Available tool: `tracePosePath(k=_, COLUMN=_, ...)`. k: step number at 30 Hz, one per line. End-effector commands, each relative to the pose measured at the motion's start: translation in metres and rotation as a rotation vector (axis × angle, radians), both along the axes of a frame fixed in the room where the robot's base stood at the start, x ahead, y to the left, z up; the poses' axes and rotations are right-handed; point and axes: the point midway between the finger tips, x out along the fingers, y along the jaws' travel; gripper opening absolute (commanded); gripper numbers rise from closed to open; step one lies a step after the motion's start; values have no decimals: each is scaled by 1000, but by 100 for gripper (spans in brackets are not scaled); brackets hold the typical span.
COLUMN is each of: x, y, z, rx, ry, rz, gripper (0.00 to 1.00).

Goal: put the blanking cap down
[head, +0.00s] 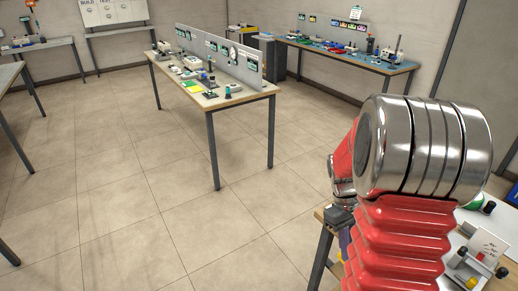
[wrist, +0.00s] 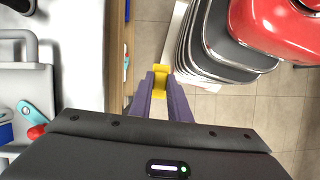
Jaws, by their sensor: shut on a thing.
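The blanking cap appears to be the small yellow piece (wrist: 160,80) at the fingertips in the wrist view. My gripper (wrist: 160,88), with purple fingers, is shut on it. The gripper and cap are over the floor, just to the right of the wooden edge of a bench (wrist: 116,60), with open air beneath. Most of the cap's far side and its underside cannot be made out.
The near bench (head: 322,216) at lower right carries a small card (head: 487,245) and dark knobs. In the wrist view, a grey tray (wrist: 30,90) stands left, with a teal tool (wrist: 28,114) and a bare pale surface (wrist: 80,60) beside it. Open floor (head: 150,210) separates other benches.

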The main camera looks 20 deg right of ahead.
Motion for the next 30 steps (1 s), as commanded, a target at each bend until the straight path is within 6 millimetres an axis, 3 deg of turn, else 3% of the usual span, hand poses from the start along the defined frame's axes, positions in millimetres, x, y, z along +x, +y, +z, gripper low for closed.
tracePosePath(k=11, x=86, y=101, z=-43, rx=-2, ry=8, rz=-38, gripper=0)
tracePosePath(k=21, x=167, y=207, z=-89, rx=-5, ry=14, rz=-87, gripper=0)
tracePosePath(k=27, x=197, y=252, z=-108, rx=-4, ry=14, rz=-109, gripper=0)
tracePosePath(k=30, x=203, y=262, z=-112, rx=-4, ry=15, rz=-114, gripper=0)
